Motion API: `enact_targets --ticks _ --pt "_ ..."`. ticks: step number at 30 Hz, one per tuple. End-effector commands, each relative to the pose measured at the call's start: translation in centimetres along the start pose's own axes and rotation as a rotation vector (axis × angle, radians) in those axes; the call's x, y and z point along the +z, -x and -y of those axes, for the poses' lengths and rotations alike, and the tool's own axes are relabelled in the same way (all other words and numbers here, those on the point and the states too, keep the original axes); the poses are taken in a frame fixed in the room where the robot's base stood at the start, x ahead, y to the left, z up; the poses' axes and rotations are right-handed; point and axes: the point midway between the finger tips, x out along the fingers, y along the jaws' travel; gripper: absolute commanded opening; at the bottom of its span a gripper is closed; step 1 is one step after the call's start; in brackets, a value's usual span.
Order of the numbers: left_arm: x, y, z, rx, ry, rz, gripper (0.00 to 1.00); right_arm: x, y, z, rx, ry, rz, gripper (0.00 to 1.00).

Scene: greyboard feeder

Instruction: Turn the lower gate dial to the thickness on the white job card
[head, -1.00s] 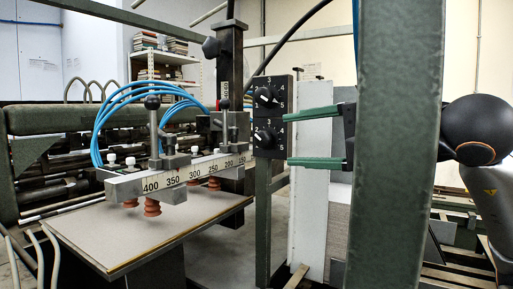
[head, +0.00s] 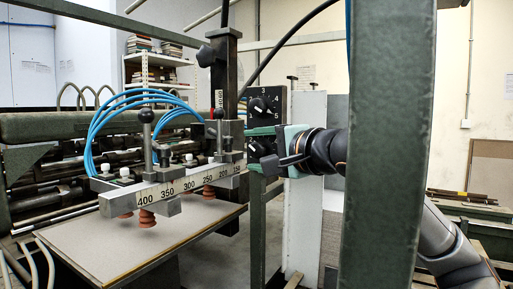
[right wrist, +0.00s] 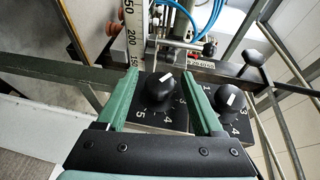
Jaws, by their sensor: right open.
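The upper dial (head: 258,105) is clear in the head view and shows at the right in the right wrist view (right wrist: 231,98). The lower dial (right wrist: 159,85) stands between the fingers of my open right gripper (right wrist: 162,74), with a gap beside its knob. Its white mark points to the upper right there; 3, 4 and 5 show near it, other numerals are hidden. In the head view my right gripper (head: 262,149) partly covers the lower dial. I cannot identify the white job card. My left gripper is out of view.
A ruled bar (head: 180,184) with red suction cups hangs over a board stack (head: 110,240) left of the panel. A thick green post (head: 385,150) crosses the head view in front of my right arm. A small white label (right wrist: 201,65) is unreadable.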

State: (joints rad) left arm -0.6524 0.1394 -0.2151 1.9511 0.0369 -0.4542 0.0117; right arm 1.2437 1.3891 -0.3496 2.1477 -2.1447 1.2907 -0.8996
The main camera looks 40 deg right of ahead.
Motion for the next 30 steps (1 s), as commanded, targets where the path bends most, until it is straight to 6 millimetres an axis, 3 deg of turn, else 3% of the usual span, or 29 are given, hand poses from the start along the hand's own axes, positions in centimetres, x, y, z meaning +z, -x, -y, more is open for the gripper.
enact_targets --ticks 8,26,30 --pt "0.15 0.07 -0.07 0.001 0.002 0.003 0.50 0.00 -0.19 -0.03 0.000 0.000 0.000 0.69" --pt "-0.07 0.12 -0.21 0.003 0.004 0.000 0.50 0.00 -0.14 -0.02 0.000 0.000 0.000 0.02" --pt "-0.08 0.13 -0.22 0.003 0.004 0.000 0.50 0.00 -0.14 -0.02 0.000 0.000 0.000 0.00"
